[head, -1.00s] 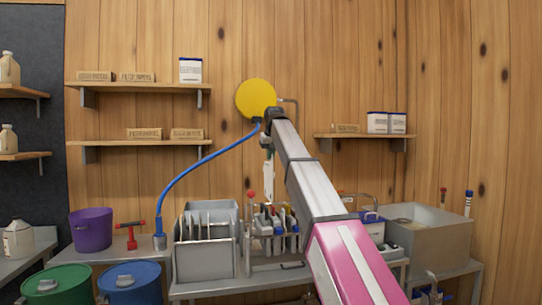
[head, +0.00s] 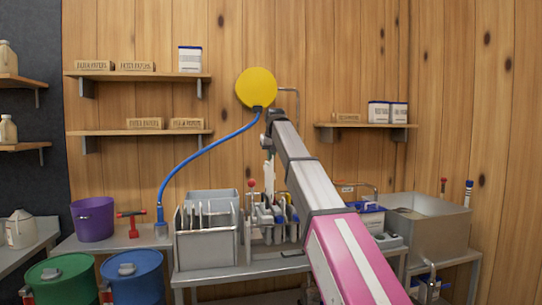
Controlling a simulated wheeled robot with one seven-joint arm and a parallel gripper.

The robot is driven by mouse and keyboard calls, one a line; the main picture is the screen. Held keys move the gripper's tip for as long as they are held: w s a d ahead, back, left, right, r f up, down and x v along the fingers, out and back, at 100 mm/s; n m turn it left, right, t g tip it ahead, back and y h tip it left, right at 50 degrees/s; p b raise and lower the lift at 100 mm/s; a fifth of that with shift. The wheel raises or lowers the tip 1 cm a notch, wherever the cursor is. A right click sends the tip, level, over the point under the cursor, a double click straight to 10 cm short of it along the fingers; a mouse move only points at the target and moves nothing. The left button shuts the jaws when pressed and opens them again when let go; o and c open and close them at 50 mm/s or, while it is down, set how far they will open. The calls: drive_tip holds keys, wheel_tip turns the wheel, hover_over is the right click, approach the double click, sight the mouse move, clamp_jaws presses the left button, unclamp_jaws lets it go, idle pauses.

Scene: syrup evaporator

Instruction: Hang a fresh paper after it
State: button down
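Small brown boxes lettered as filter papers sit on the upper left shelf (head: 95,66), the lower left shelf (head: 145,123) and the right shelf (head: 346,118). A grey metal bin (head: 207,248) on the bench holds several thin white upright sheets or plates. My arm reaches up and away across the middle. My gripper (head: 268,180) seems to be the pale, narrow part pointing down below the arm's end, above the bench rack. It is small and partly hidden by the arm, so I cannot tell its fingers or whether it holds anything.
A rack (head: 262,235) of bottles and tools stands right of the bin. A blue hose (head: 200,150) runs up to a yellow disc (head: 256,88). A purple bucket (head: 93,219), green drum (head: 62,278) and blue drum (head: 133,275) are left. A steel tank (head: 432,232) is right.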

sight(271, 182)
drive_tip(key=shift+f, duration=0.1)
drive_tip(key=shift+f, duration=5.75)
